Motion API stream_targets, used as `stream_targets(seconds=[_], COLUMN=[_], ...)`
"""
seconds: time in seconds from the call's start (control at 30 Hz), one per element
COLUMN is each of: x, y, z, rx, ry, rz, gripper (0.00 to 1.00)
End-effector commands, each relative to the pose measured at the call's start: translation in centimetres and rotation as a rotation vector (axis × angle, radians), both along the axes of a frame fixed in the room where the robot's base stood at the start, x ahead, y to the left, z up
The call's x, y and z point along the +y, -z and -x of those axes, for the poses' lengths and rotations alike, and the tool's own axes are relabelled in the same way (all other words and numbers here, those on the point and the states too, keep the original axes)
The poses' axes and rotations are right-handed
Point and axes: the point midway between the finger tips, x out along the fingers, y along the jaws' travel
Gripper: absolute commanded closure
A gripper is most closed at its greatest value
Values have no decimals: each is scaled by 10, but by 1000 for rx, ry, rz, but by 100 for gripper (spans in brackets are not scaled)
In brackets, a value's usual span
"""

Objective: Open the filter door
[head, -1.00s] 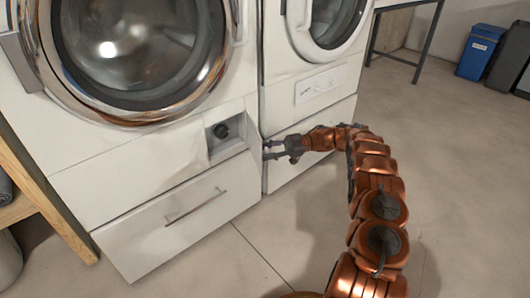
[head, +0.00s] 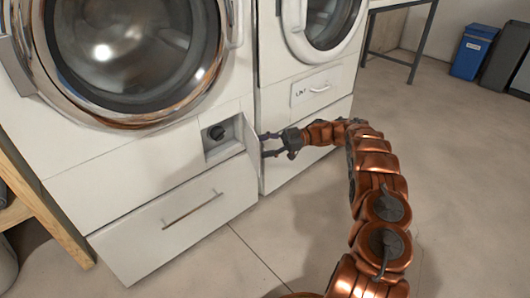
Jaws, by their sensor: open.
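The left front-loading washer (head: 90,150) has a small square filter recess (head: 222,135) low on its right side, with a dark round filter cap (head: 217,132) inside. The filter door (head: 252,152) is a white panel at the recess's right edge. It stands open, swung out to the right. My gripper (head: 265,146) is open, just right of the door, with its two dark fingers pointing left at it. I cannot tell whether a fingertip touches the door.
A drawer with a bar handle (head: 192,209) lies below the recess. A second machine with a lint panel (head: 316,88) stands to the right. A wooden shelf (head: 45,215) is at the left edge, and a blue bin (head: 473,52) is far back. The floor in front is clear.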

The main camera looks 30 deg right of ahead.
Motion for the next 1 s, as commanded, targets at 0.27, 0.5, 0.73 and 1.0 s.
stream_targets(seconds=[0.27,0.5,0.73,1.0], x=[-1,-1,0,2], y=[-47,-68,-70,-75], z=[1,1,1,-8], rx=[-1,0,1,-8], ry=[0,2,1,27], rz=[2,0,-1,2], gripper=[40,40,40,60])
